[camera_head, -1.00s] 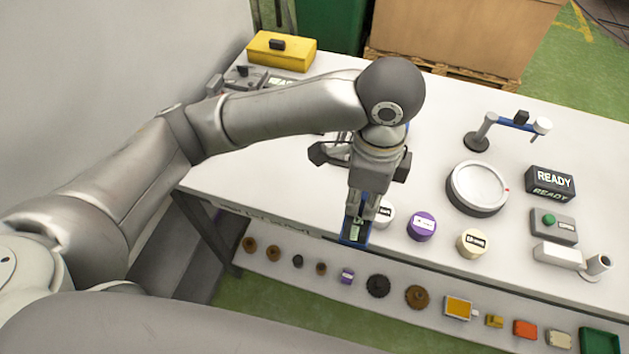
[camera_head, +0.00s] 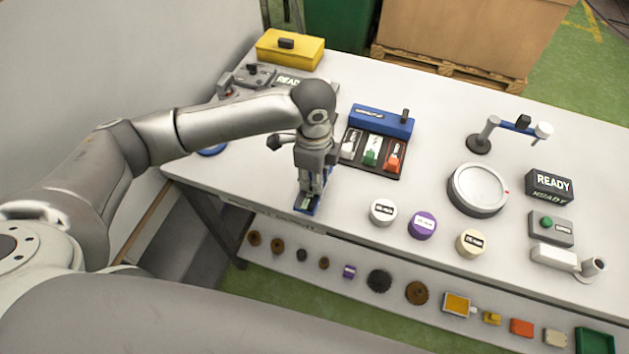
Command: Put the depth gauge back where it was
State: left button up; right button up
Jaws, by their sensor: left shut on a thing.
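My left gripper (camera_head: 312,192) points down over the front edge of the white table, left of the round pucks. It is shut on a small blue item with a pale greenish panel, which I take to be the depth gauge (camera_head: 306,204). The fingers hide much of it, and I cannot tell whether it touches the tabletop. My right gripper is not in view.
A blue-backed tray (camera_head: 382,119) with white, green and red items stands just right of the gripper. White (camera_head: 383,212), purple (camera_head: 422,225) and cream (camera_head: 471,243) pucks line the front. A round dial (camera_head: 477,188) stands farther right. A lower shelf holds several small parts.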

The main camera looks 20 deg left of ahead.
pick_arm(q)
notch_tip(320, 180, down, 2)
jog(key=shift+s+f+p, duration=0.1)
jog(key=shift+f+p, duration=0.05)
jog(key=shift+p, duration=0.25)
jog(key=shift+f, duration=0.2)
jog(key=o, duration=0.9)
jog(key=shift+f, duration=0.15)
jog(key=shift+r, duration=0.4)
notch_tip(320, 180, up, 12)
jog(key=shift+f+b, duration=0.2)
jog(key=shift+b, duration=0.95)
